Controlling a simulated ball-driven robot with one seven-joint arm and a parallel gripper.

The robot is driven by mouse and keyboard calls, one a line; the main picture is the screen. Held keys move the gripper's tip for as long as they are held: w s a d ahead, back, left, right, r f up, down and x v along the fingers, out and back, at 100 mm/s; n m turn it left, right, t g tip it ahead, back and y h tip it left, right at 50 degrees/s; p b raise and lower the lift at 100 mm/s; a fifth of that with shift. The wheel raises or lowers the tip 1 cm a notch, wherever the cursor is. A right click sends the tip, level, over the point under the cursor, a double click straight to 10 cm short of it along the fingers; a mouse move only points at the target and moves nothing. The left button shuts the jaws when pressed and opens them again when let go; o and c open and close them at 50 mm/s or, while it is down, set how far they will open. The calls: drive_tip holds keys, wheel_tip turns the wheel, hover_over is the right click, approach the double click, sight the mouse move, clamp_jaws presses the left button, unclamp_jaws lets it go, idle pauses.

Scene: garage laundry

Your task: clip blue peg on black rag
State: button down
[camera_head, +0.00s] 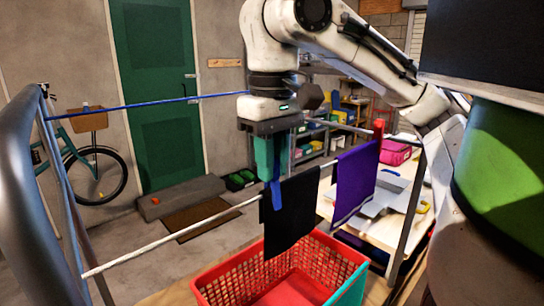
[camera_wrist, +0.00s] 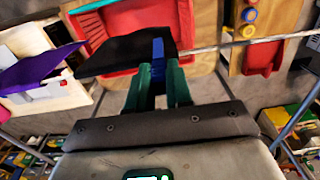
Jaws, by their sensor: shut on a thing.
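The black rag (camera_head: 292,212) hangs over the white line above a red basket. My gripper (camera_head: 270,178), with green fingers, points down at the rag's top left corner. It is shut on the blue peg (camera_head: 278,196), which points down and overlaps the rag's left edge at the line. In the wrist view the blue peg (camera_wrist: 158,50) stands out between my fingertips (camera_wrist: 159,72), against the edge of the black rag (camera_wrist: 120,50) where the line meets it. Whether the peg's jaws straddle both rag and line, I cannot tell.
A purple rag (camera_head: 356,180) hangs farther along the line, with a red peg (camera_head: 379,129) beside it. The red basket (camera_head: 238,287) stands below. A blue line (camera_head: 150,103) runs behind my gripper. A table (camera_head: 400,187) with several items stands at the right.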

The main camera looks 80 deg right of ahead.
drive_tip(key=c, duration=1)
unclamp_jaws()
drive_tip(key=shift+o, duration=0.2)
wheel_tip(320, 180, up, 11)
drive_tip(key=shift+f, duration=0.15)
